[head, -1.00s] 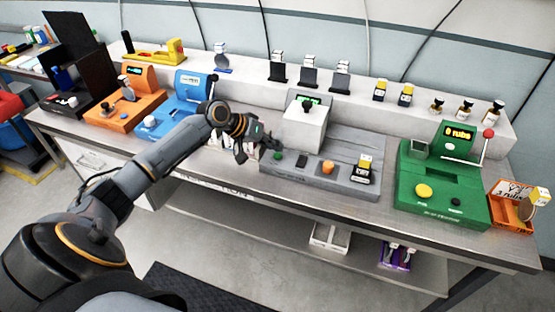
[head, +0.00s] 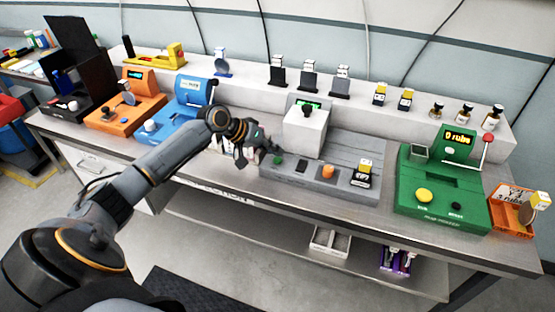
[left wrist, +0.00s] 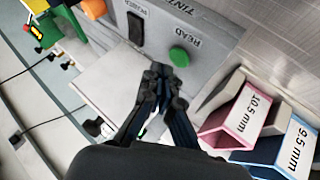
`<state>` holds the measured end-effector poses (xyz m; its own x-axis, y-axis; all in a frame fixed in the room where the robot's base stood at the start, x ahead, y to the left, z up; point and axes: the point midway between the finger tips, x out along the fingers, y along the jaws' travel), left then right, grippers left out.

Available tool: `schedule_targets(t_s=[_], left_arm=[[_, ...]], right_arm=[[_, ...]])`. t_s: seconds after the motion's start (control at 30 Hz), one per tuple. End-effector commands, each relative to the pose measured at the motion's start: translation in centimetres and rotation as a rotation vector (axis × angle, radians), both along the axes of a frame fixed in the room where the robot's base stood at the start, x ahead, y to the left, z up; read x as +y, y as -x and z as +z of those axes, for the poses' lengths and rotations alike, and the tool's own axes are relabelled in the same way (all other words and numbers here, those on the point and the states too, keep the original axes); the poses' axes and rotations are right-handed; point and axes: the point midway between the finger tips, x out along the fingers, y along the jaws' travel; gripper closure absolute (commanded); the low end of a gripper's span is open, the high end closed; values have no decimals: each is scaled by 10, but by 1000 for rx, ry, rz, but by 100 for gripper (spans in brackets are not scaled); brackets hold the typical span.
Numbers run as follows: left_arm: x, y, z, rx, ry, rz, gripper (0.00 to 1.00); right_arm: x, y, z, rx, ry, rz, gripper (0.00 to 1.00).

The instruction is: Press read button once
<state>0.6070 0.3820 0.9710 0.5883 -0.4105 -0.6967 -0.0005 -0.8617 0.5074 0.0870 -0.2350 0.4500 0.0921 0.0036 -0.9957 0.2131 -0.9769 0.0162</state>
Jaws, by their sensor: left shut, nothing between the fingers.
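The green READ button (left wrist: 179,57) sits on the front of the grey device (left wrist: 205,28), beside the black POWER switch (left wrist: 136,27). In the head view the green button (head: 278,160) is at the left end of the grey device (head: 335,185). My left gripper (head: 272,150) is shut and empty, its tips close to the button. In the left wrist view the closed fingertips (left wrist: 160,72) are just left of and below the button. I cannot tell whether they touch it. My right gripper is not in view.
A pink 10.5 mm holder (left wrist: 243,110) and a blue 9.5 mm holder (left wrist: 290,150) stand near the fingers. An orange knob (head: 328,172) is farther right on the device. A blue machine (head: 185,115) stands left and a green machine (head: 440,185) right.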

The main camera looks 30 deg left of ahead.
Motion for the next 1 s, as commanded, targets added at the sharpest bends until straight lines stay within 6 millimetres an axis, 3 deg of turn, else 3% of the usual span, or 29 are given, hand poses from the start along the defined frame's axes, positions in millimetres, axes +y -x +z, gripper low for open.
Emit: schedule_targets(t_s=[1.0], left_arm=[[0, 0, -9, 0, 0, 0, 100]], right_arm=[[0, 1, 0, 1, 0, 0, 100]])
